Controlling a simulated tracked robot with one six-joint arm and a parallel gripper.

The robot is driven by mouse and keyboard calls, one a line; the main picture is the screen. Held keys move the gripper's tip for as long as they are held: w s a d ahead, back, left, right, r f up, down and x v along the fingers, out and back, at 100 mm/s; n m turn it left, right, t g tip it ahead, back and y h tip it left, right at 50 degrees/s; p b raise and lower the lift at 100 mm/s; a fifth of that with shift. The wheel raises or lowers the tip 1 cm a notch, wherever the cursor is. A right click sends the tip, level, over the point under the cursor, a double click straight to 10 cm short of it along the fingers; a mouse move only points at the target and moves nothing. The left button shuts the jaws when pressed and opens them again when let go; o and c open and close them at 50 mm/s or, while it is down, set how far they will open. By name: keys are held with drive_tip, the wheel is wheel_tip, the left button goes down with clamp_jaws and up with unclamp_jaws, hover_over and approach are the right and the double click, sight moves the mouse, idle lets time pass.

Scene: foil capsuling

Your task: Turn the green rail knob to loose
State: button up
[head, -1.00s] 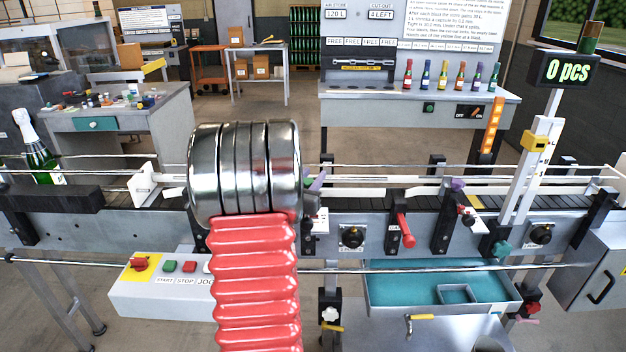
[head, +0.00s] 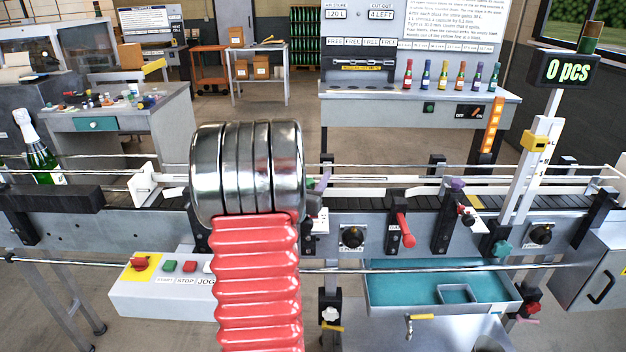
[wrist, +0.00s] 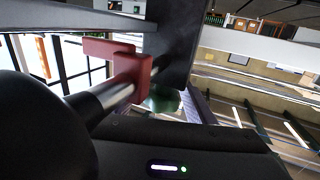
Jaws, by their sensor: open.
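A teal-green knob (head: 502,249) sits low on the conveyor's front, right of centre in the head view, well right of my arm. In the wrist view a dark green, blurred round shape (wrist: 163,100) lies just beyond the gripper body; I cannot tell whether it is the same knob or which way it is turned. My gripper (head: 317,192) is open, mostly hidden behind my arm's metal wrist in the head view, with only a purple-grey tip showing at its right. I see nothing held, and contact with any knob cannot be seen.
A red handle (head: 404,230), black knobs (head: 352,237) and dark brackets line the conveyor front. A red clamp on a metal rod (wrist: 125,75) is close in the wrist view. A champagne bottle (head: 38,155) stands at left. A teal tray (head: 395,290) lies below.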

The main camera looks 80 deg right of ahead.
drive_tip(key=w+a, duration=0.1)
drive_tip(key=a, duration=1.2)
drive_tip(key=shift+w+a, duration=0.3)
drive_tip(key=shift+a, duration=0.1)
